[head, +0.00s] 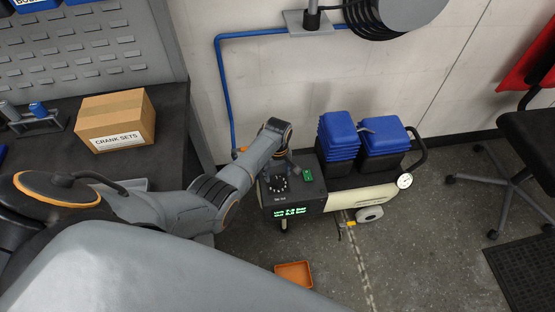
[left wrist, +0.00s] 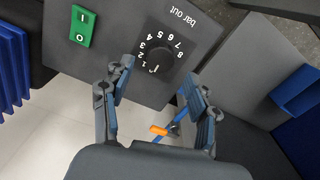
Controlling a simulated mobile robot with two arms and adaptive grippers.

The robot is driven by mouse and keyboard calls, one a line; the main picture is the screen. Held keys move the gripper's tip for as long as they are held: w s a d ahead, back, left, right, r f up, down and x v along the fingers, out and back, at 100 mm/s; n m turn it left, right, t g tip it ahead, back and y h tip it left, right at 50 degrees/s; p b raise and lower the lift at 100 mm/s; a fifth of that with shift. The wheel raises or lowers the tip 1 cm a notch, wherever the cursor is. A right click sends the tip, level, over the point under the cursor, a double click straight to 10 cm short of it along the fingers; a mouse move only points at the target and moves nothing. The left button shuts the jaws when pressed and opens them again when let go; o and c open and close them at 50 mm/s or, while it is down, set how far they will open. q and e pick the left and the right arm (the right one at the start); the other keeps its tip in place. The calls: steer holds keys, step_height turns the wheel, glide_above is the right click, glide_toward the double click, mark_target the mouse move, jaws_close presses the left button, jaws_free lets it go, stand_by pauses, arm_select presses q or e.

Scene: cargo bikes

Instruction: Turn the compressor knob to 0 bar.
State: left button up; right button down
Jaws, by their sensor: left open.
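The compressor (head: 325,200) stands on the floor, a cream tank with a dark control box on its left end. Its black knob (head: 278,184) is on the box top, above a green display (head: 289,211) whose digits are too small to read surely. In the left wrist view the knob (left wrist: 155,61) has a white pointer mark near the 1 and a scale up to 8 labelled "bar out". My left gripper (left wrist: 158,84) is open and empty, its fingertips spread to either side of the knob, apart from it. In the head view my left arm largely hides the gripper.
A green I/0 switch (left wrist: 82,27) is beside the knob. A workbench with a cardboard box (head: 115,120) is at left. An orange tray (head: 294,274) lies on the floor. A black chair (head: 530,140) is at right.

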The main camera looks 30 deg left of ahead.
mark_target(277, 181)
arm_select(q)
step_height(277, 181, up, 8)
stand_by(0.4)
steer(key=shift+f, duration=0.1)
